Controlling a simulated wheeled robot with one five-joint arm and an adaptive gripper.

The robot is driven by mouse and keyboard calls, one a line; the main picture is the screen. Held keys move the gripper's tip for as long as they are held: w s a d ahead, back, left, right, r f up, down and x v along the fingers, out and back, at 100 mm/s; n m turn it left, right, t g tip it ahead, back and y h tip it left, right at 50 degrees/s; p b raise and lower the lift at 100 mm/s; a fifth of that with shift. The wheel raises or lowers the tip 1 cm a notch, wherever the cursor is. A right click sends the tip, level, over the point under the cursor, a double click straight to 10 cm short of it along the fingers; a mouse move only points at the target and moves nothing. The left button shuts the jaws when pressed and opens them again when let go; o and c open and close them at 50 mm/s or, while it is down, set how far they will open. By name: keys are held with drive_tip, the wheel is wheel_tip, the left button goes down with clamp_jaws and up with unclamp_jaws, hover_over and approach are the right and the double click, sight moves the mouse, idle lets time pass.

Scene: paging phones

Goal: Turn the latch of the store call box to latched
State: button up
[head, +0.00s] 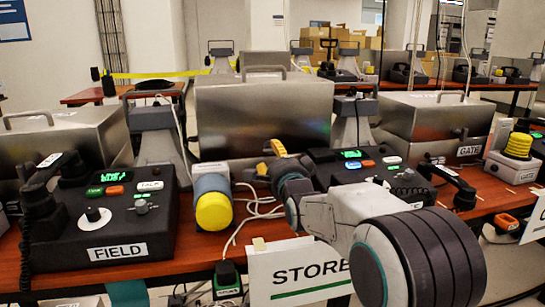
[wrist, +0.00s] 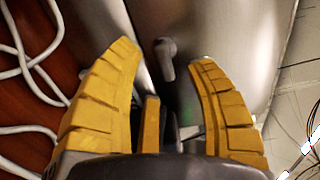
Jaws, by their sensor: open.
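The store call box (head: 262,112) is a brushed steel case with a top handle, standing at the middle of the desk behind the STORE sign (head: 300,270). Its latch (wrist: 166,60) is a small grey lever on the steel face in the wrist view. There it shows between my fingertips, its arm pointing down the picture. My arm hides the latch in the head view. My gripper (head: 269,157) has yellow fingers, in front of the box's lower front. It also shows in the wrist view (wrist: 164,54), open, with nothing held. I cannot tell whether the fingers touch the latch.
A FIELD phone console (head: 105,225) stands at left, with a yellow-capped cylinder (head: 213,203) beside it. A dark store console (head: 355,165) is just right of my gripper. A GATE steel box (head: 435,125) stands farther right. White cables (head: 255,212) lie loose on the desk.

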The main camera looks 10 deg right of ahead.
sight(272, 154)
drive_tip(key=shift+w, duration=1.9)
clamp_jaws()
